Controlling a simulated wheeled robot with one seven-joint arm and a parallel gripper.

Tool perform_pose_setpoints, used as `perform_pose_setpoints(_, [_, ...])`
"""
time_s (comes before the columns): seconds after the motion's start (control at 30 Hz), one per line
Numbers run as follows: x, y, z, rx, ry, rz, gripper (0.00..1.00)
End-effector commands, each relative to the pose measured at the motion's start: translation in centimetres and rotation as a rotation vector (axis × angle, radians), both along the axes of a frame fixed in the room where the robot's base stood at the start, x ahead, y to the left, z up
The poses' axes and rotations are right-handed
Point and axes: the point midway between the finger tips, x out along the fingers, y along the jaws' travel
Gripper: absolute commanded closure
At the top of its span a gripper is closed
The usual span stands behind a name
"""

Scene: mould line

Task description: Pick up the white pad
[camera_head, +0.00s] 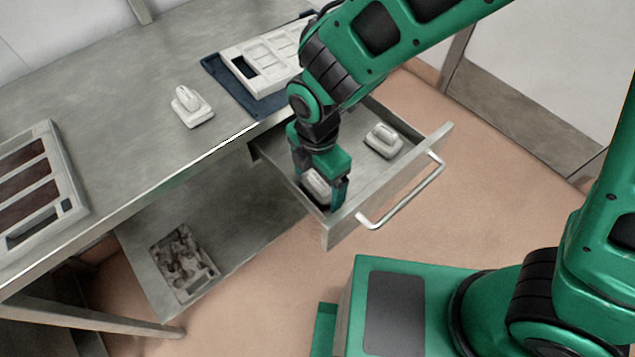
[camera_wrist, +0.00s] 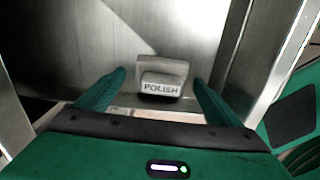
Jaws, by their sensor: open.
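A white pad (camera_head: 317,184) lies in the open drawer (camera_head: 345,214), at its near left end. In the wrist view the pad (camera_wrist: 163,70) shows the word POLISH on its front face. My gripper (camera_head: 322,192) reaches down into the drawer with its green fingers on either side of this pad. In the wrist view the gripper (camera_wrist: 160,84) is open, with a gap between each finger and the pad. A second white pad (camera_head: 384,139) lies further back in the drawer. A third similar white block (camera_head: 191,106) sits on the steel bench top.
The drawer walls stand close around my gripper, and its handle (camera_head: 402,192) sticks out in front. The bench (camera_head: 115,105) holds a white compartment tray (camera_head: 236,57) on a dark blue mat (camera_head: 222,79) and another tray (camera_head: 72,190) at left. A debris-filled tray (camera_head: 183,264) lies on the lower shelf.

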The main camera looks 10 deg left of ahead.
Motion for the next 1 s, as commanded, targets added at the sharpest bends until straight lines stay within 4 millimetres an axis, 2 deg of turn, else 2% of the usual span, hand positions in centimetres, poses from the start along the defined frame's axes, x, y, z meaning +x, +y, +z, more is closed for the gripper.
perform_pose_setpoints(0.1, [0.0, 0.0, 0.0, 0.000, 0.000, 0.000, 0.12])
perform_pose_setpoints(0.13, [0.0, 0.0, 0.0, 0.000, 0.000, 0.000, 0.17])
perform_pose_setpoints(0.3, [0.0, 0.0, 0.0, 0.000, 0.000, 0.000, 0.57])
perform_pose_setpoints(0.73, [0.0, 0.1, 0.6, 0.002, -0.001, 0.000, 0.57])
perform_pose_setpoints(0.87, [0.0, 0.1, 1.7, 0.003, -0.001, 0.000, 0.57])
perform_pose_setpoints(1.0, [0.1, 0.1, 3.9, 0.004, -0.003, -0.001, 0.57])
